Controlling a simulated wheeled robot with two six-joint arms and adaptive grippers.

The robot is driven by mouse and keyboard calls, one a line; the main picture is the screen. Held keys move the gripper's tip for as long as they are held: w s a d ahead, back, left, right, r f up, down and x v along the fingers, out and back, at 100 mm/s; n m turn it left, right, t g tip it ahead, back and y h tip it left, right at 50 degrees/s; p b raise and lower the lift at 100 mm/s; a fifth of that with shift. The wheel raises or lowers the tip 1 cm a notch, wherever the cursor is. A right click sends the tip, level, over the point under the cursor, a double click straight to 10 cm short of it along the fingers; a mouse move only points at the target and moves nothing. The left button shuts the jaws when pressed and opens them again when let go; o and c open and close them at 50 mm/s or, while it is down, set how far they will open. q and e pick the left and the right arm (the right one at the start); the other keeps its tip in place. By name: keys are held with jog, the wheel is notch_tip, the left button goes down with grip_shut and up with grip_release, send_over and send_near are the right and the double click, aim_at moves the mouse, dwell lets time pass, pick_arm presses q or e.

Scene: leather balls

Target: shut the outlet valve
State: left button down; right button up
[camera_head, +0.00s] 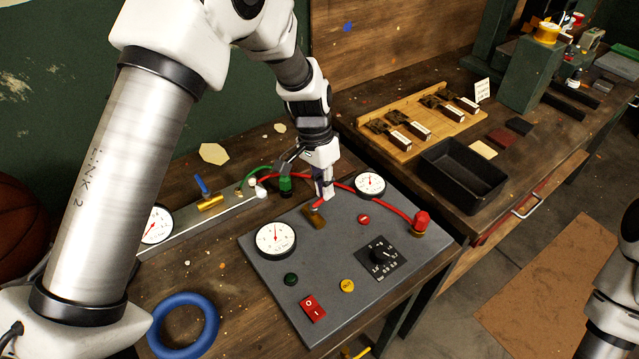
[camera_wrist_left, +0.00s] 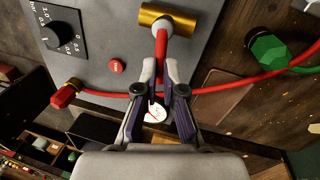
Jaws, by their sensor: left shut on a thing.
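A grey panel (camera_head: 262,263) on the bench carries a brass valve (camera_head: 315,217) with a red lever. In the left wrist view the brass body (camera_wrist_left: 180,18) lies at the top and the red lever (camera_wrist_left: 161,42) runs down from it between my fingers. My left gripper (camera_head: 323,194) is shut on the red lever; its fingertips (camera_wrist_left: 160,70) lie on either side of it and hide its end. A second brass valve (camera_head: 211,203) with a blue lever (camera_head: 201,186) sits on the metal rail to the left. My right gripper is out of view.
A red hose (camera_head: 390,204) crosses behind my gripper to a red fitting (camera_head: 421,222). A green fitting (camera_head: 285,184) stands close by. Gauges (camera_head: 276,239) (camera_head: 370,184), buttons and a dial (camera_head: 381,256) are on the panel. A blue ring (camera_head: 158,318) lies at front left.

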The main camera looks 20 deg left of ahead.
pick_arm(q)
jog(key=shift+s+d+f+m+g, duration=0.3)
jog(key=shift+s+f+m, duration=0.05)
jog(key=shift+m, duration=0.55)
jog(key=c, duration=1.4)
grip_release()
jog(key=shift+o, duration=1)
jog(key=shift+w+d, duration=0.25)
jog(key=shift+w, duration=0.15)
jog(key=v, duration=1.2)
jog(key=shift+s+f, duration=0.1)
jog(key=shift+s, duration=0.05)
